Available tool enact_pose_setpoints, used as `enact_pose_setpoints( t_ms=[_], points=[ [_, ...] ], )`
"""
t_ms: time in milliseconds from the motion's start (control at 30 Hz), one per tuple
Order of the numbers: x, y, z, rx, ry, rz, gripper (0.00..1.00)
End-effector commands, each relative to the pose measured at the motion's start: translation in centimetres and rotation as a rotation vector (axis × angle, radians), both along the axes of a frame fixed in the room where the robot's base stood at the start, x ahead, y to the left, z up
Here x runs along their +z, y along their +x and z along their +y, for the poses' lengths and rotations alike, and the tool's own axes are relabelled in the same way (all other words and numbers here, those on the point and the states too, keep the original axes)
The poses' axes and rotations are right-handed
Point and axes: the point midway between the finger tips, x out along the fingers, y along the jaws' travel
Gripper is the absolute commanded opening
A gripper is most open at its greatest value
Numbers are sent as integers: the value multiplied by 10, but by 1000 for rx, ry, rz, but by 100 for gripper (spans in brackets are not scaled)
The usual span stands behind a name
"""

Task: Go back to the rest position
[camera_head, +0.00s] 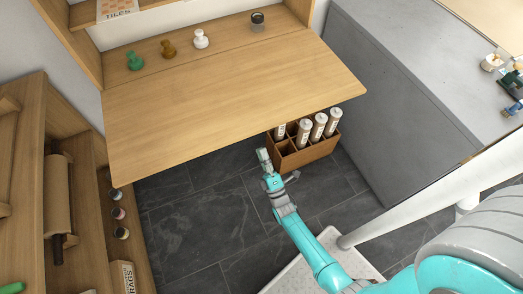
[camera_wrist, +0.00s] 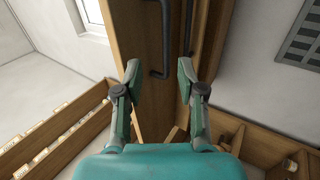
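My gripper (camera_head: 264,160) is at the end of my turquoise arm, which reaches from the lower right to the middle of the head view. It is above the dark tiled floor, just left of a wooden crate and near the front edge of the wooden desk top. In the wrist view my gripper (camera_wrist: 158,74) has its two fingers well apart, with nothing between them. Behind the fingers stands a wooden cabinet front (camera_wrist: 145,35) with dark handles. From these views I cannot tell how far the fingers are from the crate.
A wooden shelf unit (camera_head: 32,170) is at left, a grey counter (camera_head: 400,70) at right. Floor (camera_head: 200,235) is clear between.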

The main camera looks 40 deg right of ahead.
Motion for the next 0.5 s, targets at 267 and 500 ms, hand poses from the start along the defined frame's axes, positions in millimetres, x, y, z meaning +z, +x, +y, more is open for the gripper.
enact_pose_setpoints(
  t_ms=[267, 500],
  points=[
    [0, 0, 0, 0, 0, 0, 39],
    [-1, -5, 3, 13, 17, 7, 39]
  ],
)
